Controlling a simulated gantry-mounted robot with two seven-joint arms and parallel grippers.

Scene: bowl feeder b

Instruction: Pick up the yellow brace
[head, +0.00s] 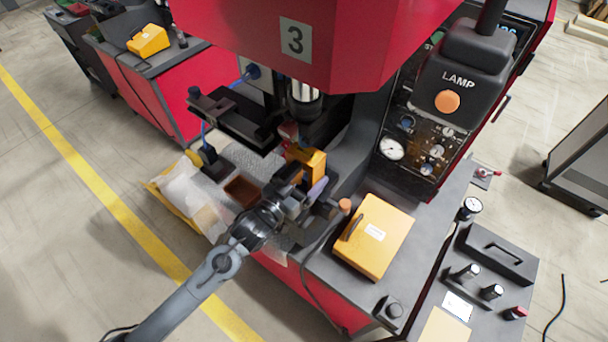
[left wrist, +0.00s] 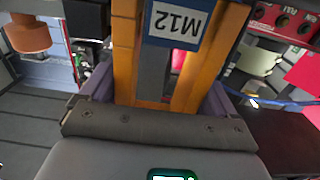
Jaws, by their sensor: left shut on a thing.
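The yellow brace (head: 311,158) is upright at the press, below the spindle. In the left wrist view the yellow brace (left wrist: 204,70) fills the middle, with two yellow bars and a white "M12" label. My left gripper (head: 304,184) reaches it from the front and is shut on it, with one purple finger on each side of it. The gripper and wrist hide the brace's lower part in the head view, so I cannot tell whether it touches the surface below. My right gripper is not in view.
The red press head (head: 330,40) hangs close above. A yellow box (head: 385,225) with a black handle lies on the bench to the right, beside an orange-topped knob (head: 345,206). A lamp unit (head: 462,75) and gauge panel stand behind. A clear bag (head: 195,190) lies left.

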